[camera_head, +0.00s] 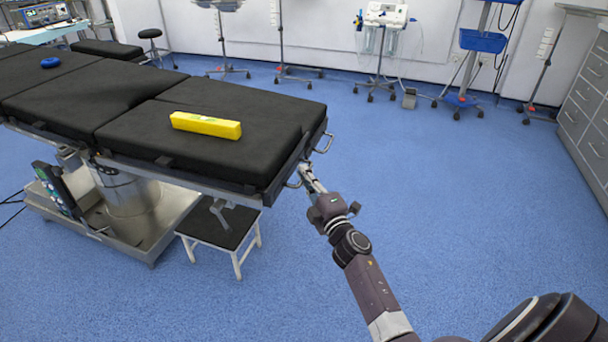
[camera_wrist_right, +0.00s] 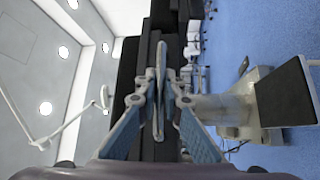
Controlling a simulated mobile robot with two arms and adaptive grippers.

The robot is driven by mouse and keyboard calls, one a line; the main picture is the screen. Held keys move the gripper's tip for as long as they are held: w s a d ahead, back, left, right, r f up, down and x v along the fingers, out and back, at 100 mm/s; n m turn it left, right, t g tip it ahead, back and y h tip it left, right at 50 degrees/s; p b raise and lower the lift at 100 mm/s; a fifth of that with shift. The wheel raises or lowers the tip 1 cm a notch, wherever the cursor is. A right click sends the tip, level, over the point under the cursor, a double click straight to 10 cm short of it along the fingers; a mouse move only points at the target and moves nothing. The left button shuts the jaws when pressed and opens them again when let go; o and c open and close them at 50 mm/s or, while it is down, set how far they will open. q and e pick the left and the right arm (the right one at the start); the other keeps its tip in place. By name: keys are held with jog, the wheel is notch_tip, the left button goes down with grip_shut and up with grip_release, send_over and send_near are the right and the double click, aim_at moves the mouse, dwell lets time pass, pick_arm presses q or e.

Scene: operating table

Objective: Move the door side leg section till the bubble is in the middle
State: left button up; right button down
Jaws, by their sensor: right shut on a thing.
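The operating table's end has two black padded leg sections side by side, the nearer (camera_head: 190,152) and the farther (camera_head: 255,102). The pictures do not show which is on the door side. A yellow spirit level (camera_head: 205,124) lies on the nearer one; its bubble is too small to make out. A metal handle (camera_head: 293,184) sticks out from the nearer section's end. My right gripper (camera_head: 306,174) is at this end, shut on the handle. In the right wrist view the handle (camera_wrist_right: 160,75) runs between the fingers (camera_wrist_right: 163,105). My left gripper is not in view.
A white step stool (camera_head: 226,230) with a black top stands under the table end. The table's metal base (camera_head: 135,215) is to its left. A blue ring (camera_head: 51,62) lies farther up the table.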

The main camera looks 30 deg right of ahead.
jog(key=c, duration=2.1)
grip_release()
jog(key=s, duration=0.4)
jog(key=s+a+f, duration=0.1)
jog(key=s, duration=0.7)
jog(key=shift+a+f, duration=0.15)
jog(key=shift+a, duration=0.2)
jog(key=shift+w, duration=0.1)
